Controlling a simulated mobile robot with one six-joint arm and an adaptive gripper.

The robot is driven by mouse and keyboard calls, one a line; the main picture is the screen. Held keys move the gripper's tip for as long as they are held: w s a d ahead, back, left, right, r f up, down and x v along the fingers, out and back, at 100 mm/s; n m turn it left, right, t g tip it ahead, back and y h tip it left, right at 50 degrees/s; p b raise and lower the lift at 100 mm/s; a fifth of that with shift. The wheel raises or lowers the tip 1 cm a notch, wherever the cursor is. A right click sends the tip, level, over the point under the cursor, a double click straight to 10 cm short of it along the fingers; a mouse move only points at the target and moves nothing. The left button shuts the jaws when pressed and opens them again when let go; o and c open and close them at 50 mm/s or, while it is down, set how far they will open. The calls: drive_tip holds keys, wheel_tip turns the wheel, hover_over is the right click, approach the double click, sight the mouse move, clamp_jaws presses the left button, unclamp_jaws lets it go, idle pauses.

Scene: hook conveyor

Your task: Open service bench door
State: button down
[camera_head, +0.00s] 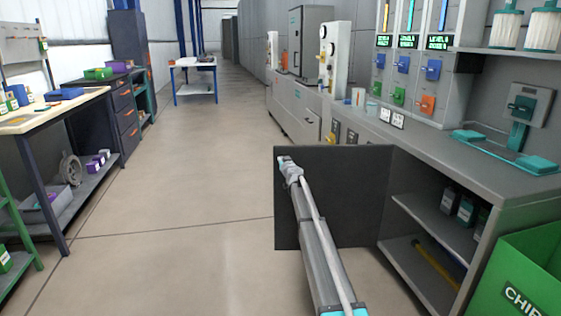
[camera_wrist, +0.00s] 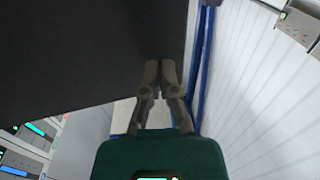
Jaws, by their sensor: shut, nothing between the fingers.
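The service bench door (camera_head: 350,180) is a dark flat panel. It stands swung out from the grey service bench (camera_head: 450,165), and the shelves inside are exposed. My gripper (camera_head: 283,160) is by the door's upper left edge, the side away from the bench, and my arm crosses in front of the panel. In the wrist view the door (camera_wrist: 80,60) fills the upper left as a dark surface. My gripper's fingers (camera_wrist: 160,65) are together and empty, overlapping the panel near its edge. I cannot tell whether they touch it. No handle shows.
A green bin (camera_head: 520,275) stands at the bench's front right. Small dark boxes (camera_head: 465,210) and a yellow item (camera_head: 437,262) lie inside the bench. A workbench (camera_head: 50,110) runs along the left. The floor aisle (camera_head: 170,190) between is clear.

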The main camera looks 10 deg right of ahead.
drive_tip(key=s+a, duration=0.1)
drive_tip(key=s, duration=1.2)
drive_tip(key=shift+s+a, duration=0.2)
drive_tip(key=shift+a, duration=0.1)
drive_tip(key=s+a+f+n+g+y, duration=0.1)
drive_tip(key=s+a+f+g, duration=0.2)
drive_tip(key=s, duration=0.6)
drive_tip(key=s+a+f+n+g+y, duration=0.1)
drive_tip(key=s+a+f+g+y, duration=0.2)
drive_tip(key=s, duration=0.6)
drive_tip(key=s+a+f+n+g, duration=0.2)
drive_tip(key=s+a+f+g, duration=0.15)
drive_tip(key=s, duration=0.45)
drive_tip(key=s+d+f+m+g+h+p, duration=0.1)
drive_tip(key=s+d+f+m+g+h, duration=0.15)
drive_tip(key=s, duration=0.75)
drive_tip(key=s+d+f+m+g+h, duration=0.1)
drive_tip(key=s+d+f+g+h, duration=0.15)
drive_tip(key=s, duration=0.65)
drive_tip(key=s+d+f+m+g+h+p, duration=0.1)
drive_tip(key=s+d+f+m+g+h, duration=0.15)
drive_tip(key=s, duration=0.75)
wheel_tip(320, 180, up, 38)
drive_tip(key=p, duration=3.7)
drive_tip(key=shift+g+y+p, duration=0.35)
drive_tip(key=shift+g+y, duration=0.05)
drive_tip(key=shift+y, duration=0.05)
